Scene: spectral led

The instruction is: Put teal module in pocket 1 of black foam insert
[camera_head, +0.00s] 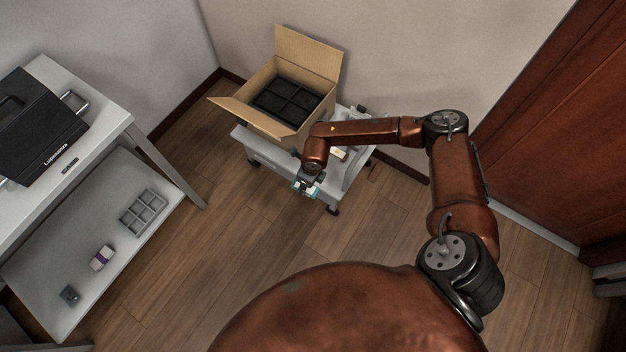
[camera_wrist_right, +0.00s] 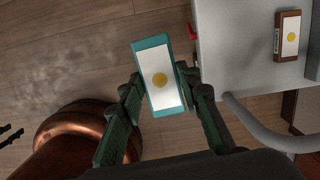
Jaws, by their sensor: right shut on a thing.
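The teal module (camera_wrist_right: 158,77) is a small block with a white face and a yellow dot. My right gripper (camera_wrist_right: 161,92) is shut on it, with a finger at each side, over the floor beside the cart. In the head view my right gripper (camera_head: 304,187) and the teal module (camera_head: 313,191) are small, at the front edge of the cart. The black foam insert (camera_head: 289,99) lies inside the open cardboard box (camera_head: 268,122), and its several pockets look dark and empty. I cannot read any pocket numbers. My left gripper is not in view.
The box stands on a grey cart (camera_head: 262,153) with a rail at its right. A brown module (camera_wrist_right: 288,36) with a yellow dot lies on the cart. A white table (camera_head: 110,112) at the left holds a black case (camera_head: 38,125); its lower shelf holds a grey tray (camera_head: 144,212).

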